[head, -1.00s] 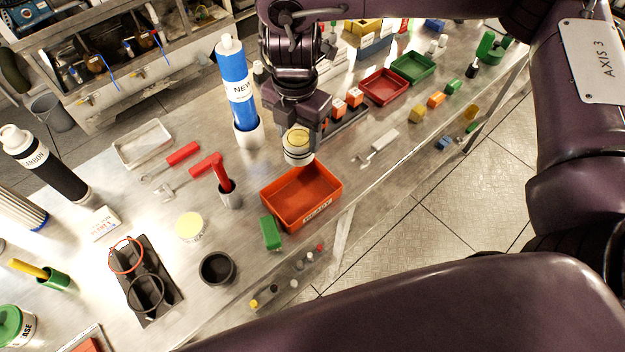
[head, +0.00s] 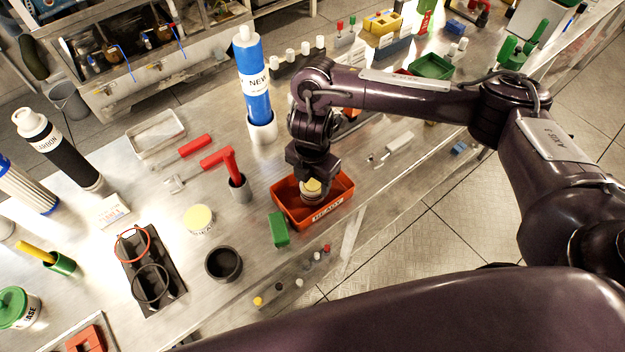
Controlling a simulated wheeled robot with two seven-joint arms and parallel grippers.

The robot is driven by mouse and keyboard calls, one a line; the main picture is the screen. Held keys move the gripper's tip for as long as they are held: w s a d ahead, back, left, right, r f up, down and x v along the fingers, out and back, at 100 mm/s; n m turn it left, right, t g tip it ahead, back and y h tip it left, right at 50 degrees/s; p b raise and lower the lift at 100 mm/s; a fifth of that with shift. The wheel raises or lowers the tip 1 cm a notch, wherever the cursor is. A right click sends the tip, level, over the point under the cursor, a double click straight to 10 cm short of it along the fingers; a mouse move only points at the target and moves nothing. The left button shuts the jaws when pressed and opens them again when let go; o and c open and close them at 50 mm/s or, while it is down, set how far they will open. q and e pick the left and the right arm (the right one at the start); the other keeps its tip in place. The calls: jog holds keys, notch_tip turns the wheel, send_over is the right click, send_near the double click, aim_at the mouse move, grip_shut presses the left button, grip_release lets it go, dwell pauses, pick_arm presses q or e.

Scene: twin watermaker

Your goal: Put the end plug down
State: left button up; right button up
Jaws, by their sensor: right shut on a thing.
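The end plug (head: 312,186), a round piece with a pale yellow top, is held in my right gripper (head: 312,181). My right gripper is shut on it and points down over the orange-red tray (head: 335,207) labelled "READY". The plug is within the tray's outline. I cannot tell whether it touches the tray floor, since the gripper and plug hide part of the inside. My left gripper is not in view.
A blue "NEW" cartridge (head: 256,85) stands in a white cup behind the tray. A red-handled tool (head: 226,160) stands in a grey cup to the left. A green block (head: 278,229) and a black cup (head: 223,263) are nearby in front.

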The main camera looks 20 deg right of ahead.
aim_at(312, 184)
jog(key=shift+f, duration=0.2)
jog(key=o, duration=1.1)
jog(key=shift+c, duration=0.2)
jog(key=shift+r, duration=0.2)
notch_tip(312, 184, up, 12)
jog(key=p, duration=0.1)
jog(key=shift+a+f, duration=0.1)
